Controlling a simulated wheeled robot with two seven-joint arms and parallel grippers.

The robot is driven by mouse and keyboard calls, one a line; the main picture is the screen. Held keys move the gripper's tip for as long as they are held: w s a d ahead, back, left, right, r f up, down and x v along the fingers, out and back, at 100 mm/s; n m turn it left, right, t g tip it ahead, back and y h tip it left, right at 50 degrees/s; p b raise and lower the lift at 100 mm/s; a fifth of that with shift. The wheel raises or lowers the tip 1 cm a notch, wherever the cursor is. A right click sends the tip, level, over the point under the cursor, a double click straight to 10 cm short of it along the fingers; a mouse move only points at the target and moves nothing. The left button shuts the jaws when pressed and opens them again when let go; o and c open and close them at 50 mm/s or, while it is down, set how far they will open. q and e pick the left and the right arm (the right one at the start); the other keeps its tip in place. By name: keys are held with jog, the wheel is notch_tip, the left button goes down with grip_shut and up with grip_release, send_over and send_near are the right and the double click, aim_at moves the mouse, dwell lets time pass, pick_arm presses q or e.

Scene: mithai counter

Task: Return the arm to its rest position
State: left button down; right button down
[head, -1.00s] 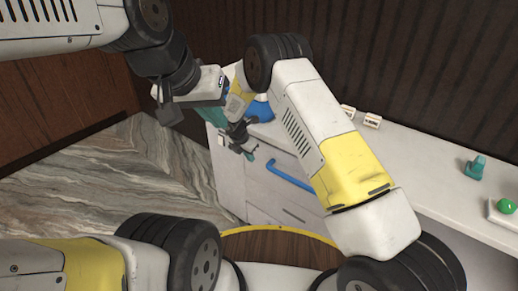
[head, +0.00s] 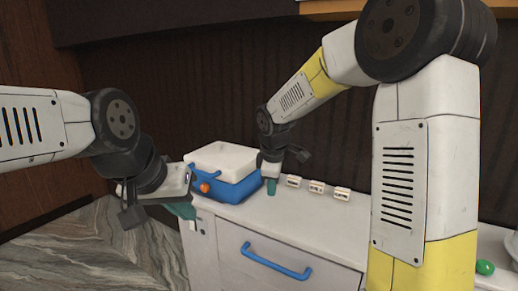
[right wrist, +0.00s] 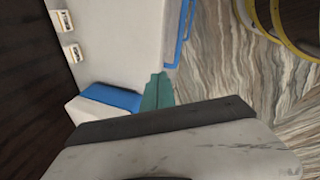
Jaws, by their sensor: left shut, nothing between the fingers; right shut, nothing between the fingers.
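My right gripper (head: 271,187) is shut and empty, its teal fingers pointing down over the white counter, just right of the blue box in the picture. The right wrist view shows its fingers (right wrist: 157,91) together with nothing between them. My right arm rises across the right side of the head view. My left gripper (head: 181,210) is shut and empty, in front of the counter's left end. Its teal fingers are partly hidden by its dark body.
Small white blocks (head: 316,187) line the back. A drawer has a blue handle (head: 276,262). A green round thing (head: 485,267) sits far right. Striped floor (head: 90,262) is clear.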

jog(key=s+d+r+m, duration=0.3)
jog(key=s+m, duration=0.2)
jog(key=s, duration=0.3)
jog(key=s+d+r+m+t+y, duration=0.1)
jog(key=s+d+m, duration=0.3)
jog(key=s, duration=0.4)
jog(key=s+d+r+m+t+y, duration=0.1)
jog(key=s+d+r+m, duration=0.2)
jog(key=s+m, duration=0.3)
jog(key=shift+s+d+r, duration=0.25)
jog(key=shift+s+r, duration=0.6)
jog(key=shift+s, duration=0.25)
